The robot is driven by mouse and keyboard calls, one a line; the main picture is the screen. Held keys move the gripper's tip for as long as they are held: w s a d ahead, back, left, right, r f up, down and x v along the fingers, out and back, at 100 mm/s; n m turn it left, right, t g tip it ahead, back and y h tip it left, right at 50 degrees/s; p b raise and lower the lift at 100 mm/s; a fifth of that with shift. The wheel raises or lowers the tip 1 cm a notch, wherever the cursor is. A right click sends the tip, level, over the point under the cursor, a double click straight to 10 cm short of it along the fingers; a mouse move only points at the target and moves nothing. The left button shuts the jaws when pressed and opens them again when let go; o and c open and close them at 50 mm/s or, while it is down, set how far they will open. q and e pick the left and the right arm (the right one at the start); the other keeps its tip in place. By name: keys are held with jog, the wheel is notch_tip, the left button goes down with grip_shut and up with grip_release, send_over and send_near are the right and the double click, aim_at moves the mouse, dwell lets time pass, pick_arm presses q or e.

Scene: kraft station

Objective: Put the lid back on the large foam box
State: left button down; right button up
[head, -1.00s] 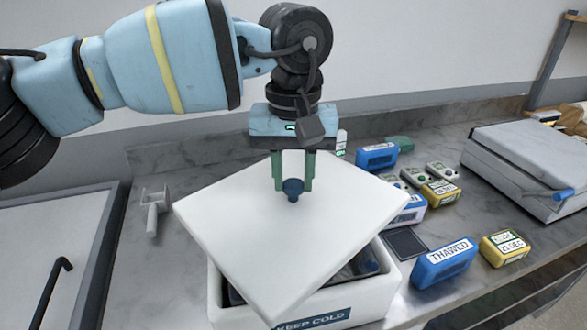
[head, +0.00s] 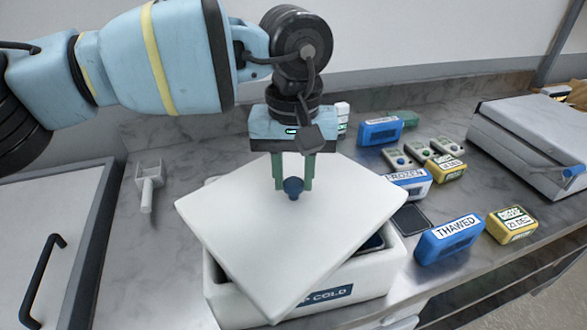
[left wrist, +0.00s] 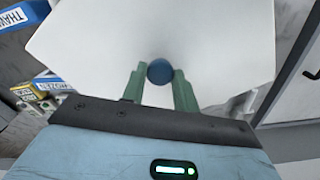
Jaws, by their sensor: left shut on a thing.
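The large white foam box (head: 235,304) stands on the counter with a dark "COLD" label on its front. Its white lid (head: 250,235) is over the box, turned askew to it, with corners jutting past the walls. Part of the dark contents shows at the box's right side. My left gripper (head: 293,187) is shut on the lid's round blue knob (head: 293,188). The left wrist view also shows the knob (left wrist: 160,72) between the green fingers and the lid (left wrist: 215,40) beyond. I cannot tell whether the lid touches the rim. My right gripper is not in view.
To the right lie a blue "THAWED" pack (head: 449,239), a yellow pack (head: 512,225), a "FROZEN" pack (head: 410,184) and a dark flat pad (head: 411,217). A grey lidded case (head: 530,135) stands far right. A white scoop-like tool (head: 148,185) lies left, near a sink-like unit (head: 40,240).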

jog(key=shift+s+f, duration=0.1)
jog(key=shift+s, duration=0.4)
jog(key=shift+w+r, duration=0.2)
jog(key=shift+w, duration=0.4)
pick_arm(q)
jog(key=shift+f, duration=0.1)
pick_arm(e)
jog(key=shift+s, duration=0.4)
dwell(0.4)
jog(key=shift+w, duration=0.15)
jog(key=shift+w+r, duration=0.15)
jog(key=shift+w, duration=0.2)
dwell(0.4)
